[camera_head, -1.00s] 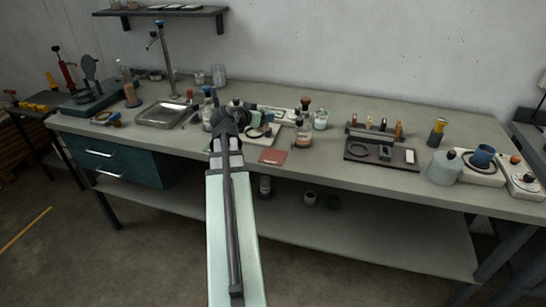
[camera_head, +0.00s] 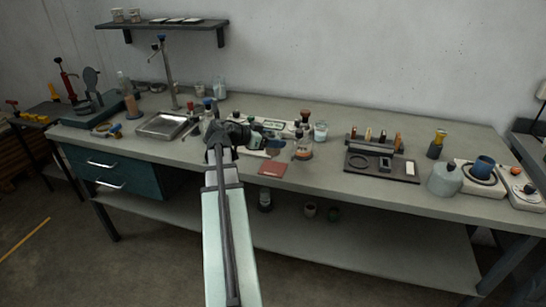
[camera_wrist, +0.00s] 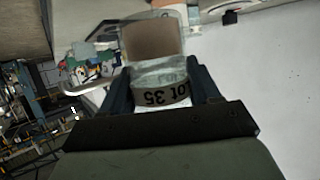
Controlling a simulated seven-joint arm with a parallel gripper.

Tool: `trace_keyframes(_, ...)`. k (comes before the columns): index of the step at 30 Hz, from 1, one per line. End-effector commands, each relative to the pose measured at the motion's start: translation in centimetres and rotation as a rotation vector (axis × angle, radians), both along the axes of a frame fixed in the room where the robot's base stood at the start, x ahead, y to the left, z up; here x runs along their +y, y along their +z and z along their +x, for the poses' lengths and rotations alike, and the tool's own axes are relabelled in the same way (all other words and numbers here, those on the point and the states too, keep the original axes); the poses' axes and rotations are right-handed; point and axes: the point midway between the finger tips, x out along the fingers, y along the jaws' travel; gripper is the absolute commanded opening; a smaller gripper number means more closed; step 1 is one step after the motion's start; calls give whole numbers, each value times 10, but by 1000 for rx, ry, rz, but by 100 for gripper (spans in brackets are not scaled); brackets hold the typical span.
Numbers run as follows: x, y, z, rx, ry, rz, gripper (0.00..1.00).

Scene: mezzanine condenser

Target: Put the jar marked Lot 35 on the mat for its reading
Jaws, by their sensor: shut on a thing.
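The jar marked Lot 35 (camera_wrist: 152,47) is clear, with brown contents and a pale label band whose lettering appears upside down in the wrist view. My gripper (camera_wrist: 158,74) is shut on it, one dark finger on each side of the label. In the head view my gripper (camera_head: 254,136) is over the middle of the bench, and the jar cannot be told clearly there. A flat reddish-brown square, which looks like the mat (camera_head: 273,168), lies bare at the front edge, just right of and below my gripper.
A dark tray (camera_head: 405,177) with small items lies farther right. A metal sink (camera_head: 162,125) is at left. A shelf (camera_head: 176,28) hangs on the wall.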

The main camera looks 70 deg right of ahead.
Motion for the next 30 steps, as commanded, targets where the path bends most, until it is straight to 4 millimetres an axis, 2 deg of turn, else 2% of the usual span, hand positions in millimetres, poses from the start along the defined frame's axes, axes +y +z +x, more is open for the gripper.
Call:
trace_keyframes(3, 1, -16, 0, 1, 1, 2, 29)
trace_keyframes(11, 0, -29, 0, 0, 1, 0, 29)
trace_keyframes(21, 0, -63, 0, 1, 1, 2, 29)
trace_keyframes(30, 0, -66, 0, -1, 2, -1, 29)
